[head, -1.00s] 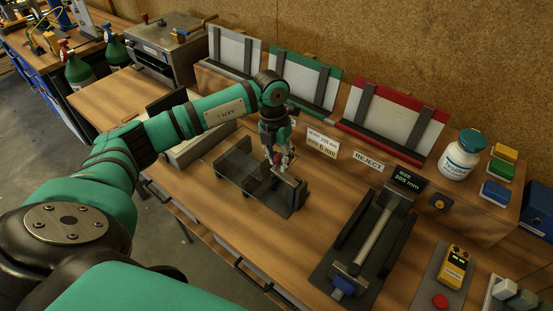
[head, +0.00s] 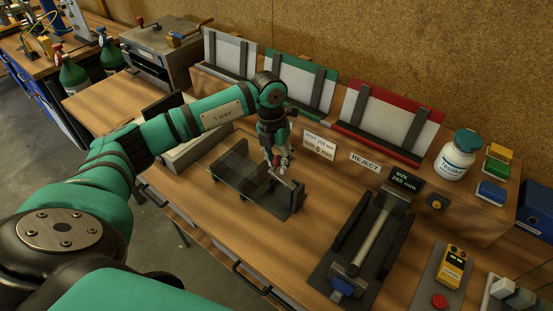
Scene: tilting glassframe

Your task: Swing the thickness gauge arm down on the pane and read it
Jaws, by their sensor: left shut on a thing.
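My left gripper (head: 275,163) reaches in from the left and points down over the right part of the gauge station. It is shut on a small part with a dark red end, seemingly the gauge arm (head: 287,178); the fingers hide much of it. A see-through glass pane (head: 234,168) stands or lies at the left of the dark gauge base (head: 285,205). I cannot tell whether the gauge arm touches the pane. My right gripper does not show.
A size fixture with a long bar (head: 370,236) and a "SIZE 265 mm" display (head: 403,180) stands to the right. Behind are green (head: 310,77) and red (head: 392,112) racks, a REJECT label (head: 366,162) and a white bottle (head: 458,157). Bare bench lies in front.

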